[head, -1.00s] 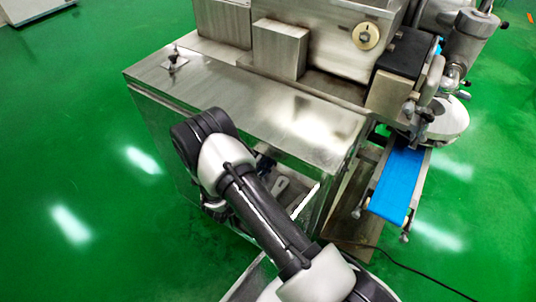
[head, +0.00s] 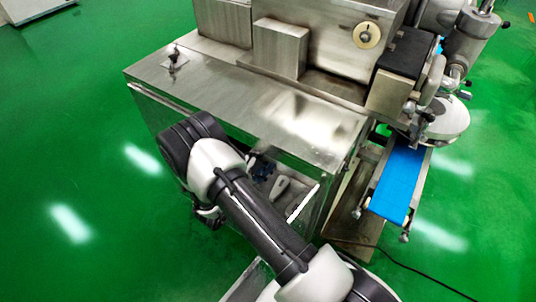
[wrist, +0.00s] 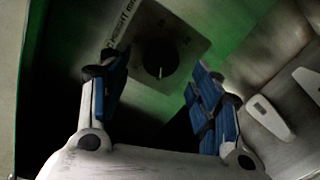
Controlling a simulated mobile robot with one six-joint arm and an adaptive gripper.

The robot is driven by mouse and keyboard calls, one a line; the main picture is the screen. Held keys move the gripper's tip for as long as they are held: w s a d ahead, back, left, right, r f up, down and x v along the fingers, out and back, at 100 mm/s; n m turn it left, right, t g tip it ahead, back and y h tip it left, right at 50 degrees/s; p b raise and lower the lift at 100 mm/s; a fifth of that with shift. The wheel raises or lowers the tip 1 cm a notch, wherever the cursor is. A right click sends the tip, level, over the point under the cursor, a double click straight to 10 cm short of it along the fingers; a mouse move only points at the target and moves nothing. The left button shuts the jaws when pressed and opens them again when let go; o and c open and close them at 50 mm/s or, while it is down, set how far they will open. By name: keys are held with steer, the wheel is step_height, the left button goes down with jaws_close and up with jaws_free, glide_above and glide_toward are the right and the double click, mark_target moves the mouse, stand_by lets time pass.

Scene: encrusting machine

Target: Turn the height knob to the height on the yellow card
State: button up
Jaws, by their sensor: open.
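The height knob (wrist: 160,57) is round and black with a pale pointer line, on a grey plate (wrist: 190,24) lettered "HEIGHT mm" in the wrist view. Its scale numbers are too dim to read. My gripper (wrist: 156,76) is open, with a blue-padded finger on each side of the knob in the picture. The knob appears beyond the fingertips; I cannot tell the exact gap, and no contact shows. In the head view my arm mostly hides the gripper, and the height knob cannot be made out. No yellow card is seen in either view.
The steel machine (head: 250,105) has an open lower bay beside my arm. A cream dial (head: 367,35) is on its upper housing. A blue conveyor (head: 400,185) projects at right. A pale lever-like part (wrist: 268,116) lies right of my gripper. Green floor is clear at left.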

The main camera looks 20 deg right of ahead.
steer(key=v, duration=0.9)
steer(key=shift+a, duration=0.1)
